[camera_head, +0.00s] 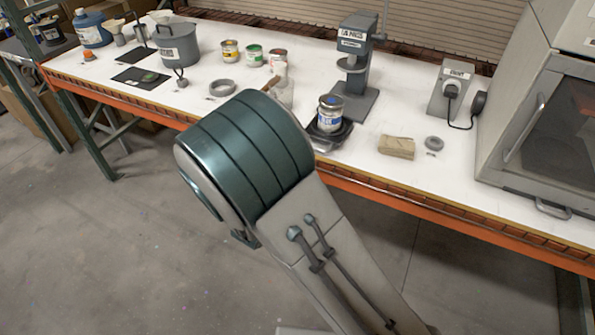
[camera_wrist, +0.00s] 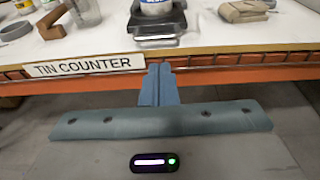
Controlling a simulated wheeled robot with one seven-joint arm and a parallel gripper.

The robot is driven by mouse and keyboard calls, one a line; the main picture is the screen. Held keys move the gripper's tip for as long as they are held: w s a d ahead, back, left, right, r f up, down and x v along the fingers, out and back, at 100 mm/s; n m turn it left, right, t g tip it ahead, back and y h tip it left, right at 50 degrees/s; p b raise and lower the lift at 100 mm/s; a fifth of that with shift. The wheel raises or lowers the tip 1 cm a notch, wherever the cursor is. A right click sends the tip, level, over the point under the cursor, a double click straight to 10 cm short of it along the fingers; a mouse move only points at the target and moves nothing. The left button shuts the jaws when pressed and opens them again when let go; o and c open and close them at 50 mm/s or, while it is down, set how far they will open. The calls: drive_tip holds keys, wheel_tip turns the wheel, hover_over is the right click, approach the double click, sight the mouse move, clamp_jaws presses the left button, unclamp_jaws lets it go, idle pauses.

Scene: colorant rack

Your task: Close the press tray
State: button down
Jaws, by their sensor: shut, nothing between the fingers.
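The grey lid press (camera_head: 358,60) stands on the white bench. Its dark tray (camera_head: 336,143) sticks out from the press toward the bench's front edge. A tin with a white and blue label (camera_head: 330,113) stands upright on the tray. In the wrist view the tray's front (camera_wrist: 157,43) and the tin's lower part (camera_wrist: 156,7) show at the top; the press is out of that view. My gripper (camera_wrist: 159,68) is shut and empty, with its fingertips just below the tray front in the picture. I cannot tell whether they touch it. In the head view my arm hides the gripper.
The orange bench edge (camera_wrist: 230,72) carries a "TIN COUNTER" label (camera_wrist: 84,66). Right of the tray lie a tan block (camera_head: 397,147) and a grey ring (camera_head: 434,143). Several paint tins stand left of the press. A large grey cabinet (camera_head: 540,130) fills the right end.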

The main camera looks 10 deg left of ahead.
drive_tip(key=p+x, duration=0.2)
drive_tip(key=x, duration=0.9)
drive_tip(key=shift+d, duration=0.1)
